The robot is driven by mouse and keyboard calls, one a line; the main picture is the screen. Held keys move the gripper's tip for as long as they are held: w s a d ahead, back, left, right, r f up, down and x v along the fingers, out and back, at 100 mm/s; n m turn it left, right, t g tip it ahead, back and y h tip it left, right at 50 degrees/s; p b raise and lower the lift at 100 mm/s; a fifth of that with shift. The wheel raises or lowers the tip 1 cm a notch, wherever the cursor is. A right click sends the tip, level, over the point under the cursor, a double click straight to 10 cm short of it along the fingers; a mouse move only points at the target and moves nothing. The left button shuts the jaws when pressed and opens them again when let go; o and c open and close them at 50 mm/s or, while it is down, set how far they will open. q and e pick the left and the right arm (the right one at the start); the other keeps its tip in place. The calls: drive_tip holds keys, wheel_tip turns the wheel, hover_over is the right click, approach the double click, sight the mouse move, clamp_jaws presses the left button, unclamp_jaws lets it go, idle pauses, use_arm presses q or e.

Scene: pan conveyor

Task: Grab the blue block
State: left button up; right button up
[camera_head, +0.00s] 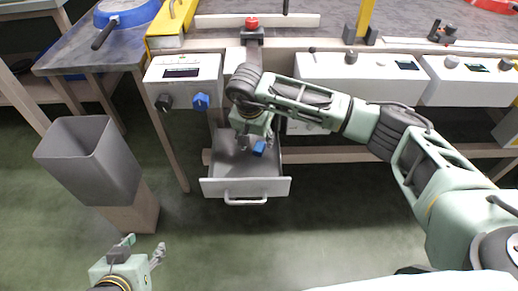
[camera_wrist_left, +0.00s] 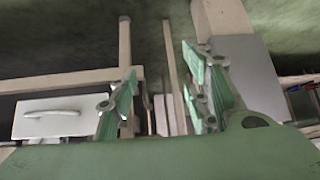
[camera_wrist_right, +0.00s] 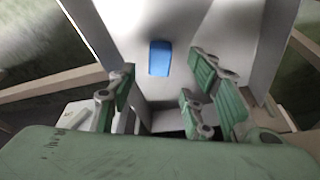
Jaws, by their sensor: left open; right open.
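The small blue block (camera_head: 259,148) lies inside the open grey drawer (camera_head: 246,187) in the head view. In the right wrist view the blue block (camera_wrist_right: 160,58) lies on the drawer's pale floor, ahead of the fingertips and between their lines. My right gripper (camera_head: 250,146) reaches down into the drawer beside the block. Its fingers (camera_wrist_right: 160,85) are open with nothing between them. My left gripper (camera_head: 143,250) is low at the left, away from the drawer. It is open and empty in the left wrist view (camera_wrist_left: 163,75).
A grey bin (camera_head: 88,160) stands on a wooden block left of the drawer. White control boxes with knobs (camera_head: 184,82) line the bench front above. The drawer's front panel and handle (camera_head: 246,201) stick out over clear green floor.

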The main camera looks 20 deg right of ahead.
sight(259, 146)
drive_tip(key=x, duration=0.3)
drive_tip(key=shift+s+f+b, duration=0.15)
drive_tip(key=shift+f+b, duration=0.1)
drive_tip(key=shift+b, duration=0.1)
use_arm(q)
drive_tip(key=w+r+t, duration=0.1)
drive_tip(key=w, duration=0.1)
drive_tip(key=w+d+r+t, duration=0.1)
drive_tip(key=r, duration=0.1)
drive_tip(key=shift+w+d+h, duration=0.2)
drive_tip(key=shift+w+h, duration=0.1)
drive_tip(key=shift+w, duration=0.1)
use_arm(e)
drive_tip(key=c, duration=0.9)
